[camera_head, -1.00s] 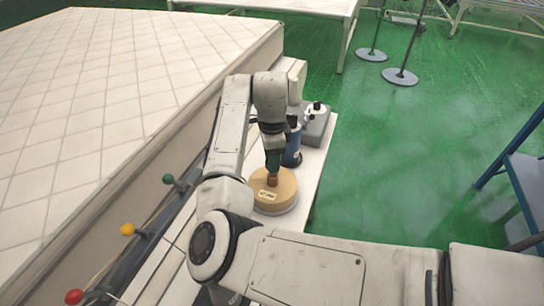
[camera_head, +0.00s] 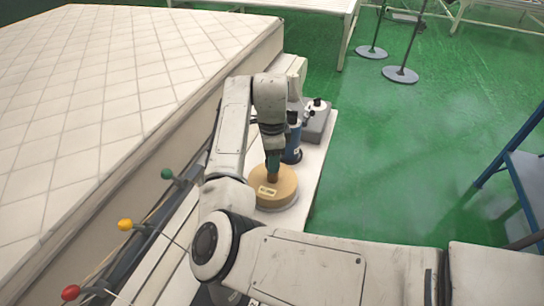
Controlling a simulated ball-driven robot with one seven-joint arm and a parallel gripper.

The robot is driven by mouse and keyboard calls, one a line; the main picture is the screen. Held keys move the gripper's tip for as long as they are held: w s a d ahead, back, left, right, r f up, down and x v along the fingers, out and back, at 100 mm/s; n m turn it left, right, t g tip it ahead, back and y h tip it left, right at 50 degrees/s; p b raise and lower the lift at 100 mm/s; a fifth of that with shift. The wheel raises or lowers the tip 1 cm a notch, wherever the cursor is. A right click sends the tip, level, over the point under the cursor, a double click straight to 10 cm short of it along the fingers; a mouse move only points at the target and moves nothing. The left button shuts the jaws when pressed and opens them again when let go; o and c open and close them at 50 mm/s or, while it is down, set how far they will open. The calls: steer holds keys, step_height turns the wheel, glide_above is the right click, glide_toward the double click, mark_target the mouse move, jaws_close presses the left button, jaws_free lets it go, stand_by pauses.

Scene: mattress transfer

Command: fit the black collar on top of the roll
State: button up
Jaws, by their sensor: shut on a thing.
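The roll (camera_head: 286,189) is a squat tan disc with a small label on its side. It lies flat on a pale grey round base at the near part of the white bench. My gripper (camera_head: 273,173) points straight down over the middle of the roll. Its fingers are shut on the short brown core that stands up from the roll's top. The fingers hide much of that core. I cannot make out the black collar as a separate thing.
A blue cylinder with a dark foot (camera_head: 292,146) stands close behind my gripper. A grey box (camera_head: 318,124) stands farther back. A large quilted mattress (camera_head: 110,90) fills the left. Red (camera_head: 70,292), yellow (camera_head: 124,225) and green (camera_head: 166,174) knobs line its edge. Green floor lies right.

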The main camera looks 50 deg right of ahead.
steer(key=shift+f+b, duration=0.45)
steer(key=shift+f, duration=0.55)
steer(key=o, duration=1.1)
steer(key=shift+o, duration=0.2)
steer(key=shift+r, duration=0.15)
step_height(320, 180, up, 10)
steer(key=b, duration=0.1)
steer(key=shift+r, duration=0.25)
